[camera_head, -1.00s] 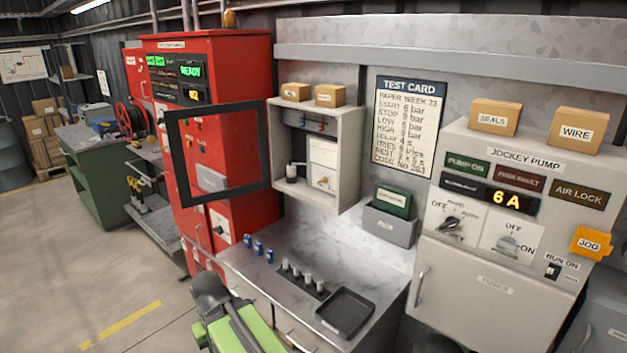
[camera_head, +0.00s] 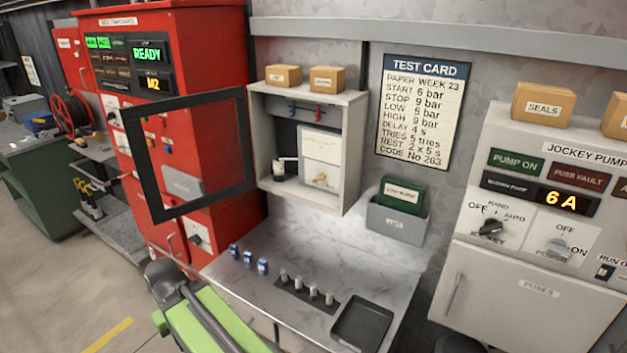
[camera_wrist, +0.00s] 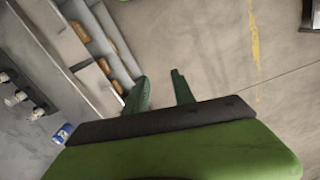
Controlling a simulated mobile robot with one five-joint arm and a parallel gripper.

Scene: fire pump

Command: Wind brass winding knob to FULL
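A small brass-coloured knob (camera_head: 320,177) sits on the front of a pale recorder box (camera_head: 321,147) inside the open grey wall cabinet (camera_head: 352,150). It is too small to read any FULL mark or its setting. My gripper (camera_wrist: 161,90) shows in the wrist view as two green fingers spread apart with nothing between them. In the head view my green arm is at the bottom left of centre, and the fingers cannot be made out.
A black-framed door (camera_head: 137,165) stands open left of the wall cabinet, by the red panel (camera_head: 215,60). Below the cabinet, the steel bench (camera_head: 305,255) holds blue cans (camera_head: 248,259), small metal cylinders and a black tray (camera_head: 389,322).

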